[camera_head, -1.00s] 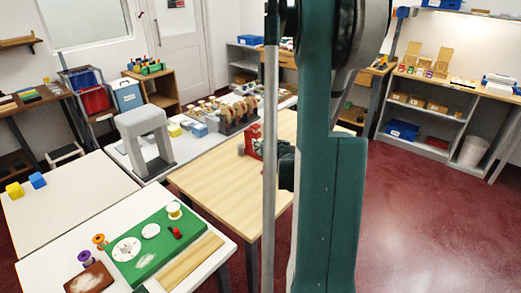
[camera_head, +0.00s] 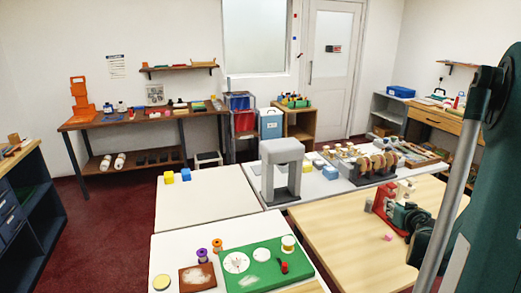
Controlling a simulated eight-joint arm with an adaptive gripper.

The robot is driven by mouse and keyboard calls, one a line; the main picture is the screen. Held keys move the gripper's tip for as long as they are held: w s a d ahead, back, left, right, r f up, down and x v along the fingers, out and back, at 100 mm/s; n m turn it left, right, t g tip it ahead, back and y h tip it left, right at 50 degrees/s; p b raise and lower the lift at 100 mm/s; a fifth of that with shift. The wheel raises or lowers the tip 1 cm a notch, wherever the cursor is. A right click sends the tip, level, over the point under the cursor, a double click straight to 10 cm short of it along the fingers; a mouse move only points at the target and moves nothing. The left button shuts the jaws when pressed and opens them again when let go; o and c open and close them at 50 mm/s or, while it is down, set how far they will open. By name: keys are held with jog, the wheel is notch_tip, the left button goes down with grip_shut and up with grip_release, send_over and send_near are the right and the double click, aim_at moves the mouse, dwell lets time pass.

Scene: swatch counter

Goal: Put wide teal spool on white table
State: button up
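I cannot make out a wide teal spool for certain. On the front white table (camera_head: 165,240) stand a purple spool (camera_head: 202,256) and an orange spool (camera_head: 217,245). A pale spool (camera_head: 288,244) stands on the green board there. My gripper (camera_head: 405,217) seems to be the dark end of my arm over the wooden table at right, close to a red and white object (camera_head: 385,203). Its fingers and anything between them are not clear.
A grey arch-shaped stand (camera_head: 283,170) rises behind the front table. A rack of rolls (camera_head: 376,165) stands on the back table.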

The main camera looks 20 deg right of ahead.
jog(key=w+a+r+n+y+p, duration=0.25)
jog(key=w+a, duration=0.35)
jog(key=a, duration=0.4)
jog(key=w+a+r+n+t+y+p, duration=0.1)
jog(key=w+a+r+p, duration=0.3)
jog(key=a, duration=0.5)
jog(key=w+a+r+n+y+p, duration=0.1)
jog(key=w+a+r+y+p, duration=0.15)
jog(key=w+a, duration=0.6)
jog(key=w+a+r+n+y+p, duration=0.1)
jog(key=a+r+p, duration=0.1)
jog(key=a, duration=0.8)
jog(key=a+r+n+y+p, duration=0.1)
jog(key=a+r+n+p, duration=0.1)
jog(key=a, duration=0.9)
jog(key=w+a+r+n+y+p, duration=0.1)
jog(key=a+r+y+p, duration=0.1)
jog(key=a, duration=0.9)
notch_tip(320, 180, up, 3)
jog(key=shift+w+a+f+p, duration=0.1)
jog(key=shift+w+a+p, duration=0.15)
jog(key=shift+p, duration=0.45)
notch_tip(320, 180, down, 5)
jog(key=b, duration=0.5)
jog(key=shift+d, duration=0.1)
